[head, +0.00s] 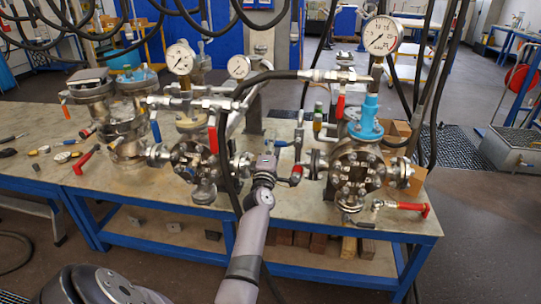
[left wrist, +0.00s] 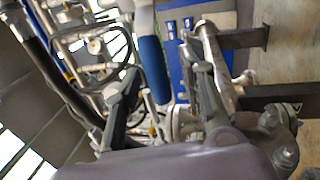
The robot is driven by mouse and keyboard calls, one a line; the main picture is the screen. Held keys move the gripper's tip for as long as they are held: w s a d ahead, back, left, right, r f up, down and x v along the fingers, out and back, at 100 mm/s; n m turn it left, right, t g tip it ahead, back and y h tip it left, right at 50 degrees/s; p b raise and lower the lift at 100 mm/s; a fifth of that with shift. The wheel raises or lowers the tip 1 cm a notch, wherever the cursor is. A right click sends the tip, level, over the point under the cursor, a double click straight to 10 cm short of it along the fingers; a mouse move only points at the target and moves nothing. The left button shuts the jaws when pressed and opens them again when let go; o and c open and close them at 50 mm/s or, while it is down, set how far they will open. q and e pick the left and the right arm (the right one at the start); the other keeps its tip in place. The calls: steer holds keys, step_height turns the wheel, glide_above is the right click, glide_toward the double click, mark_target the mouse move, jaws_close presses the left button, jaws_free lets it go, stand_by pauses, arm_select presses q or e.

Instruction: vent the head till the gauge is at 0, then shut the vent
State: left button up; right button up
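A large round gauge (head: 382,36) stands above the right flanged vessel (head: 355,172); its needle is too small to read surely. Two smaller gauges stand further left, one (head: 181,58) over the middle vessel (head: 195,165) and one (head: 239,67) behind it. I cannot tell which valve is the vent. My left gripper (head: 265,164) is between the middle and right vessels, near a small blue-handled valve (head: 281,143). In the left wrist view the fingers (left wrist: 165,98) are apart, with a blue handle (left wrist: 153,70) showing between or beyond them; contact is unclear. My right gripper is out of view.
Red levers stand out at the right vessel's lower valve (head: 412,207) and on the middle pipework (head: 213,140). Black hoses hang over the bench (head: 125,195), one passing close to my left arm. Loose tools lie at the bench's left end.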

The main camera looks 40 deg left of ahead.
arm_select(q)
steer(key=v, duration=1.1)
steer(key=shift+s, duration=0.25)
steer(key=shift+d, duration=0.1)
